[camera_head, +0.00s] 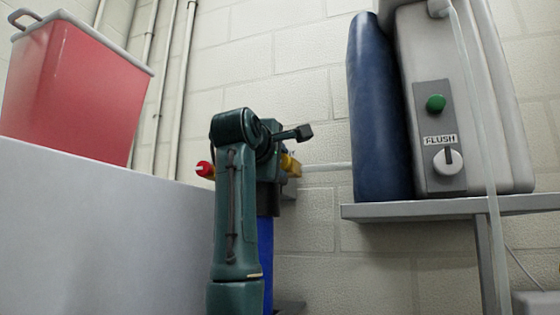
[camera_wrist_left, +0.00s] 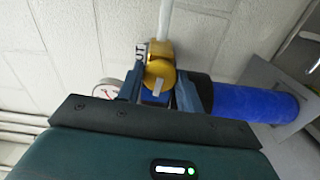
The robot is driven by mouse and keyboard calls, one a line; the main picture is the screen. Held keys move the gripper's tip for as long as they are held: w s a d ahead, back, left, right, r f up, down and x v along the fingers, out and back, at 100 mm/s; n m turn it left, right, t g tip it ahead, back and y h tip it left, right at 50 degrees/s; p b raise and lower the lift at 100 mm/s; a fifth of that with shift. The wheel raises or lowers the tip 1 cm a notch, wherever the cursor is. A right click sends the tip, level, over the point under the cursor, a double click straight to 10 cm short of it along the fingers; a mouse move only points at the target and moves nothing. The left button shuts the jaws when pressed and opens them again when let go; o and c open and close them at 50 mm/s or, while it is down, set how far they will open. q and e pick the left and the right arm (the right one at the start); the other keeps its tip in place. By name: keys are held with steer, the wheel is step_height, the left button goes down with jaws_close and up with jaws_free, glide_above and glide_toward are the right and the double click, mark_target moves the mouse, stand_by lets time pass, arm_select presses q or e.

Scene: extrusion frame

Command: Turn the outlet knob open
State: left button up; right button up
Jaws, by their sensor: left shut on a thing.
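The yellow outlet knob (camera_wrist_left: 160,72) shows in the left wrist view, round, with a pale mark on its face. It sits by a partly hidden label ending in "UT" (camera_wrist_left: 141,50). My left gripper (camera_wrist_left: 161,82) has a finger on each side of the knob and is shut on it. In the head view, a yellow part (camera_head: 290,165) shows just right of my left arm, which hides most of the gripper and the housing. A red knob (camera_head: 205,169) sticks out on the left. My right gripper is in neither view.
A blue filter cylinder (camera_wrist_left: 255,103) hangs from the housing. A pale tube (camera_head: 325,167) runs right, toward a dark blue tank (camera_head: 378,110) and a flush unit (camera_head: 437,140) on a grey shelf (camera_head: 450,208). A red bin (camera_head: 75,90) stands at left; a gauge (camera_wrist_left: 106,88) is nearby.

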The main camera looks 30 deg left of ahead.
arm_select(q)
steer(key=shift+n, duration=0.6)
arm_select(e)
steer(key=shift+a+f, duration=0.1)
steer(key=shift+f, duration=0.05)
arm_select(q)
steer(key=o, duration=0.9)
steer(key=shift+o, duration=0.4)
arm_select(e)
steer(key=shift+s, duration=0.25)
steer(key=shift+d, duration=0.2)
arm_select(q)
steer(key=b+v, duration=0.4)
steer(key=v, duration=0.9)
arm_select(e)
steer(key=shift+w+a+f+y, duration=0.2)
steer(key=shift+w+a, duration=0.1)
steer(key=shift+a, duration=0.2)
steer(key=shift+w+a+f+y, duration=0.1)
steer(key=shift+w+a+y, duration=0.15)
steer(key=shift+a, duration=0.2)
